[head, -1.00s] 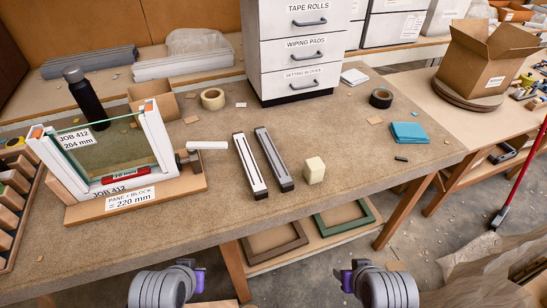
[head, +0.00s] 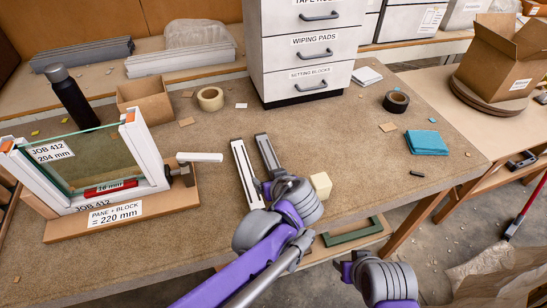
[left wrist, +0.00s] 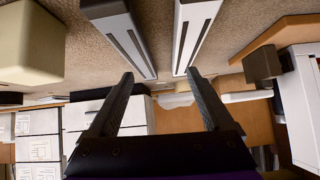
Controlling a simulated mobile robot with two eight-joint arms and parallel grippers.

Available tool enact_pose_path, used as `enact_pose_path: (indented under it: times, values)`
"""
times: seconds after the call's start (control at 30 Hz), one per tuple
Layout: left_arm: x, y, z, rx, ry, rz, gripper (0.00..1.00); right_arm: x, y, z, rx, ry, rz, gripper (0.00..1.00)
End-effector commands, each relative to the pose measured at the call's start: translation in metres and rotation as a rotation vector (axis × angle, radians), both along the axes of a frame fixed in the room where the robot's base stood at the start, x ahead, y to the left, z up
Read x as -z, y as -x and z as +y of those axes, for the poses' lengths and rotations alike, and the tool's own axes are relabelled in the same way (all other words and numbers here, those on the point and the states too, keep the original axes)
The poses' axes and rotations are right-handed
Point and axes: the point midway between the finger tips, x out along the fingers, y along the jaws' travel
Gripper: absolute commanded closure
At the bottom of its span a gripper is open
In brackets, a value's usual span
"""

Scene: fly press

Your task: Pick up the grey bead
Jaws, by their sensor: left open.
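The grey bead (head: 267,151) is a long dark-grey slotted strip lying on the bench. A white bead (head: 246,172) of similar shape lies just left of it. My left gripper (head: 273,187) is at the near end of the grey bead and hides that end in the head view. In the left wrist view the left gripper (left wrist: 160,88) is open with nothing between its fingers. There the grey bead (left wrist: 118,38) shows beyond the left finger and the white bead (left wrist: 193,30) beyond the right one.
A cream block (head: 320,185) stands close right of my left gripper. A white-framed glass pane (head: 150,150) on a wooden board stands to the left, with a white-handled clamp (head: 200,157). A drawer unit (head: 305,50) stands behind.

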Motion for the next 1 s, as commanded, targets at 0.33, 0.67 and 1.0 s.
enact_pose_path:
  times: [0.33,0.67,1.0]
  values:
    - [0.015,-0.033,-0.021,-0.016,0.021,-0.07,0.15,0.004,0.001,0.0,0.0,0.0,0.002,0.5]
    - [0.035,-0.058,-0.015,-0.013,0.02,-0.069,0.15,0.004,0.001,0.0,0.0,0.0,0.002,0.5]
    - [0.062,-0.092,-0.009,-0.012,0.021,-0.069,0.15,0.002,0.001,0.0,0.0,0.0,0.001,0.5]
